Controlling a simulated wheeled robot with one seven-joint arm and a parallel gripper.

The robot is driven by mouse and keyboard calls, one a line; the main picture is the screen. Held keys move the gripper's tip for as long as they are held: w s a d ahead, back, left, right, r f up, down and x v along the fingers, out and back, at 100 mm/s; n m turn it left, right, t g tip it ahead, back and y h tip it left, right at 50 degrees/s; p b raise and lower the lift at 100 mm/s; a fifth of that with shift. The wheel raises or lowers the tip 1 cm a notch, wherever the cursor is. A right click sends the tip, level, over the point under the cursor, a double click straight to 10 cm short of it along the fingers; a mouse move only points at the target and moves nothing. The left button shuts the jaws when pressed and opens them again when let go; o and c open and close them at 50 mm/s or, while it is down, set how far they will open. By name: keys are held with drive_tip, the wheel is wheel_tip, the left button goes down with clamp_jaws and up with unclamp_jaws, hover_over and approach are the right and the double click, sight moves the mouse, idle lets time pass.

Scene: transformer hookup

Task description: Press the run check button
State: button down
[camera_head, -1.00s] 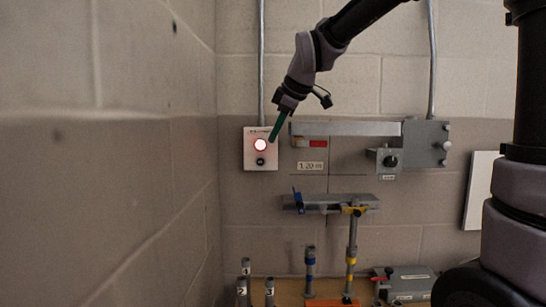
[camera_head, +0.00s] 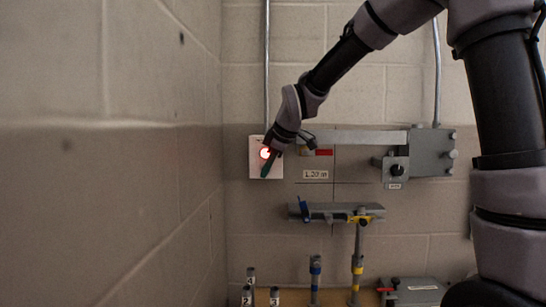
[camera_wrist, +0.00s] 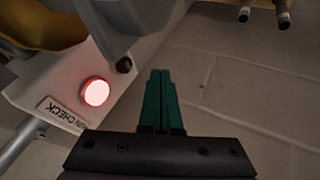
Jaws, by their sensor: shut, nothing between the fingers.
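The run check button is a round light (camera_head: 265,153) glowing red and white on a pale wall plate (camera_head: 254,170). My gripper covers the plate's right side in the head view. In the wrist view the button (camera_wrist: 96,92) glows red beside a label reading "UN CHECK" (camera_wrist: 61,116), its first letter hidden. A small black knob (camera_wrist: 124,65) sits near it on the plate. My gripper (camera_head: 265,175) has green fingers, shut and empty, in front of the plate. In the wrist view the fingertips (camera_wrist: 160,73) lie to the right of the button. I cannot tell whether they touch the plate.
A grey bar and box fixture (camera_head: 430,152) is on the wall to the right, with a small knobbed box (camera_head: 396,172) below. A grey shelf-like part (camera_head: 335,212) stands lower on a post. Numbered posts (camera_head: 250,290) stand at the bottom. A block wall (camera_head: 110,190) runs close on the left.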

drive_tip(key=shift+w+d+r, duration=0.15)
drive_tip(key=shift+w, duration=1.6)
